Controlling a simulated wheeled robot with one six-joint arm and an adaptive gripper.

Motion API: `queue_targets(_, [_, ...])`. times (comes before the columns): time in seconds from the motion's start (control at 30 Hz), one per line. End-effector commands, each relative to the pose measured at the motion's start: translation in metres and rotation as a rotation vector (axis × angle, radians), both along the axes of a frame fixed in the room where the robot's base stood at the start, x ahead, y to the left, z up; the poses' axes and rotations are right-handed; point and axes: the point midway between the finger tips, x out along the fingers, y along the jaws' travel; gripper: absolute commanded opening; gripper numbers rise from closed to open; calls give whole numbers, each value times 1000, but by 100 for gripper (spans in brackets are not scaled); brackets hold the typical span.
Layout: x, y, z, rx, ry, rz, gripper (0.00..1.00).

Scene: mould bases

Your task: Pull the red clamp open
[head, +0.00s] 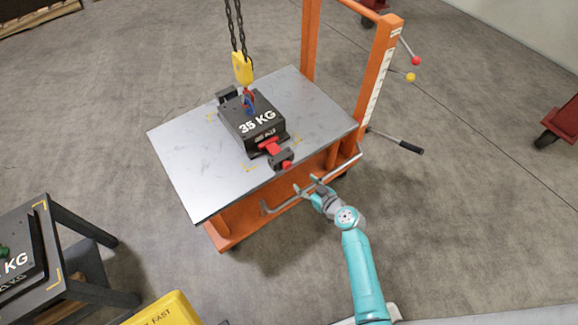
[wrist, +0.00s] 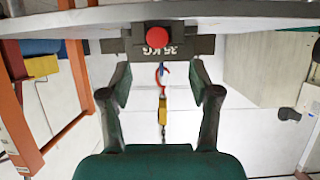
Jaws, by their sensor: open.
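The red clamp (head: 270,147) sits on the metal table top at the near edge of the black 35 KG mould base (head: 245,115). Its dark bracket and round red knob (head: 287,165) face my arm. In the wrist view, the knob (wrist: 158,37) shows as a red disc in front of the dark block. My gripper (head: 306,186) is at the near side of the table, short of the knob. In the wrist view, the open fingers (wrist: 160,82) stand either side of the knob's line with nothing between them. The clamp's lever is hidden there.
A yellow hook (head: 242,68) on a chain hangs above the block at a blue-and-red shackle (head: 248,101). The orange lift cart (head: 232,228) carries the metal table top (head: 185,170), with an upright frame at right. Another dark table (head: 55,220) stands lower left.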

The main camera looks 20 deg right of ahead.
Motion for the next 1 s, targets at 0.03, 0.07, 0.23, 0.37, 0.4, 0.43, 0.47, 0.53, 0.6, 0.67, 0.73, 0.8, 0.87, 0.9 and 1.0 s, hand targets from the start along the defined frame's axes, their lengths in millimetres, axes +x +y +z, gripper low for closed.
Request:
queue_targets(0.03, [8, -2, 3, 2, -7, 8, 62])
queue_targets(0.07, [11, -2, 4, 2, -9, 12, 62])
queue_targets(0.23, [24, 0, 3, 3, -15, 24, 62])
queue_targets(0.37, [38, 5, -3, 3, -15, 24, 62])
queue_targets(0.4, [45, 7, -5, 2, -15, 24, 62])
queue_targets(0.43, [50, 8, -7, 2, -15, 24, 62])
queue_targets(0.47, [54, 10, -10, 3, -15, 24, 62])
queue_targets(0.53, [66, 14, -14, 3, -15, 24, 62])
queue_targets(0.6, [76, 17, -19, 3, -15, 24, 62])
queue_targets(0.67, [85, 19, -22, 2, -15, 23, 62])
queue_targets(0.73, [92, 23, -27, 3, -14, 22, 62])
queue_targets(0.8, [99, 24, -30, 2, -15, 23, 62])
queue_targets(0.87, [103, 26, -32, 3, -15, 21, 62])
queue_targets(0.9, [106, 27, -33, 3, -15, 21, 62])
queue_targets(1.0, [110, 28, -35, 2, -14, 21, 62])
